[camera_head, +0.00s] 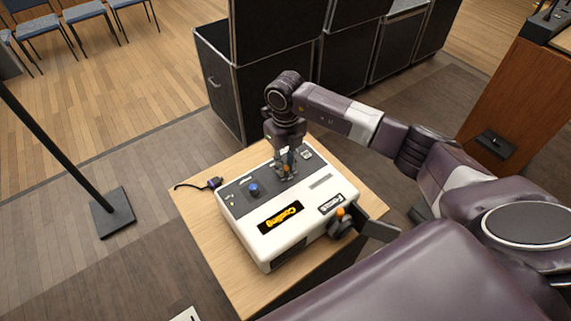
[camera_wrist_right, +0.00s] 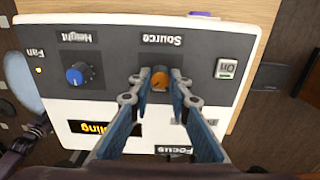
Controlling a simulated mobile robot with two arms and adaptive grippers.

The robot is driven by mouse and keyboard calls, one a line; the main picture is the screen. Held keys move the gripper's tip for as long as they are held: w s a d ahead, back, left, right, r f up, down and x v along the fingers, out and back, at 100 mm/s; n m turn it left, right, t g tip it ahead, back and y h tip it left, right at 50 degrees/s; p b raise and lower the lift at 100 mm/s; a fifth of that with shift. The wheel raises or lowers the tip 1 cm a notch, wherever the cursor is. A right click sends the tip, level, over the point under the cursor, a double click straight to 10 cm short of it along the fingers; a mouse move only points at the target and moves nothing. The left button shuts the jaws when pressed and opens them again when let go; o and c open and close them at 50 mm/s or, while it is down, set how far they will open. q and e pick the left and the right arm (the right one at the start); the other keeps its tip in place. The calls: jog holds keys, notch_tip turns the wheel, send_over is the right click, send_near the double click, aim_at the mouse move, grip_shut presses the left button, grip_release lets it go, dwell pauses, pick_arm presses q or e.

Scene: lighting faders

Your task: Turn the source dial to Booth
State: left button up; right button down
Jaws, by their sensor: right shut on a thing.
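The source dial (camera_wrist_right: 160,80) is an orange knob on the grey panel of a white projector-like box (camera_head: 290,235). Its label "Source" appears upside down beside it in the right wrist view. My right gripper (camera_head: 287,170) points down onto the panel. In the right wrist view its two fingertips (camera_wrist_right: 160,86) are closed on either side of the orange dial and hold it. The dial's pointer and any position marks, including Booth, cannot be read. My left gripper is not in view.
A blue Height dial (camera_wrist_right: 78,74) and an On button (camera_wrist_right: 227,68) flank the source dial. A display (camera_head: 281,217) shows orange text that seems to read "Cooling". The box stands on a wooden table (camera_head: 205,205). Black cases (camera_head: 270,90) stand behind; a pole stand (camera_head: 112,212) is left.

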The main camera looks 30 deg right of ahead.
jog(key=shift+f+n+b, duration=0.1)
jog(key=shift+n+b, duration=0.4)
jog(key=shift+b, duration=0.35)
jog(key=n+b, duration=0.8)
jog(key=b, duration=0.1)
jog(key=shift+f+n+b, duration=0.1)
jog(key=shift+n+b, duration=0.2)
jog(key=shift+n, duration=0.1)
jog(key=n+b, duration=0.3)
jog(key=n, duration=0.1)
jog(key=shift+b, duration=0.3)
jog(key=shift+r+n+b, duration=0.15)
jog(key=shift+n+b, duration=0.45)
jog(key=shift+n, duration=0.4)
jog(key=shift+r+n+b, duration=0.1)
jog(key=shift+n+b, duration=0.45)
jog(key=shift+n, duration=0.45)
jog(key=c, duration=1.8)
grip_release()
